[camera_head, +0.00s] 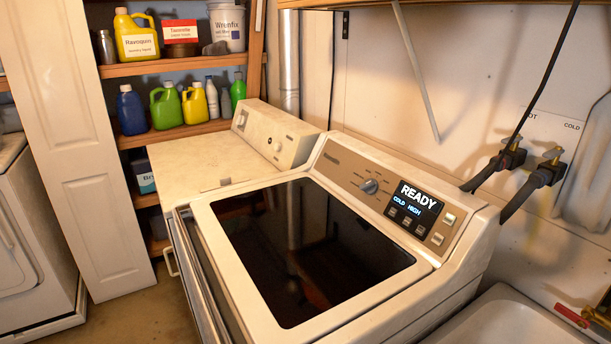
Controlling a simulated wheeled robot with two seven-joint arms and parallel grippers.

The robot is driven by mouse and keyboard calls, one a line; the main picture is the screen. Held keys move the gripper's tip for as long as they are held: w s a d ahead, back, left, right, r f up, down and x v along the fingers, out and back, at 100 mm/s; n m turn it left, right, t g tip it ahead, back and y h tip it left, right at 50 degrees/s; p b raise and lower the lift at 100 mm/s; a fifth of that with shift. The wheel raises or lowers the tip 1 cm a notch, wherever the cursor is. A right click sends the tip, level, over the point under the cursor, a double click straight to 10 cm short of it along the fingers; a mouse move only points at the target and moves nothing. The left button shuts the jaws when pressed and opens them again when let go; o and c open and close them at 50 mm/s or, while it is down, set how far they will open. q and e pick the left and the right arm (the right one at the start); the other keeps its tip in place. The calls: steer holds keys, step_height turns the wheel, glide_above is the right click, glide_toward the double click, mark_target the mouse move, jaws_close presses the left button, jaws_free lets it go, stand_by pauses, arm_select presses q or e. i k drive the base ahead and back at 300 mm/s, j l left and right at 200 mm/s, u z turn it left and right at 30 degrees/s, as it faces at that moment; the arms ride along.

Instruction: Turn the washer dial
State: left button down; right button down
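The washer (447,277) is a white top-loading machine with a dark glass lid, which is closed. Its dial (370,186) is a small grey knob on the tan control panel (338,165) at the back of the machine. Small markings surround the dial but are too small to read. The display (414,203) to the right of the dial reads READY, with COLD and HIGH below. Neither of my grippers shows in the head view. Nothing touches the dial.
Another white machine (205,165) stands behind the washer at left. Shelves (180,65) hold several detergent bottles. Two dark hoses (520,190) run from wall taps behind the washer. A sink (510,318) is at the lower right. Space above the lid is clear.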

mark_target(369, 186)
steer(key=j+z, duration=0.15)
steer(key=j, duration=0.15)
steer(key=k+j+z, duration=0.15)
steer(key=j, duration=0.2)
steer(key=k+j+z, duration=0.2)
steer(key=j+u, duration=0.2)
steer(key=j, duration=0.2)
steer(key=i+j+u, duration=0.2)
steer(key=j, duration=0.25)
steer(key=j+u, duration=0.2)
steer(key=j, duration=0.2)
steer(key=i+l, duration=0.4)
steer(key=i, duration=0.05)
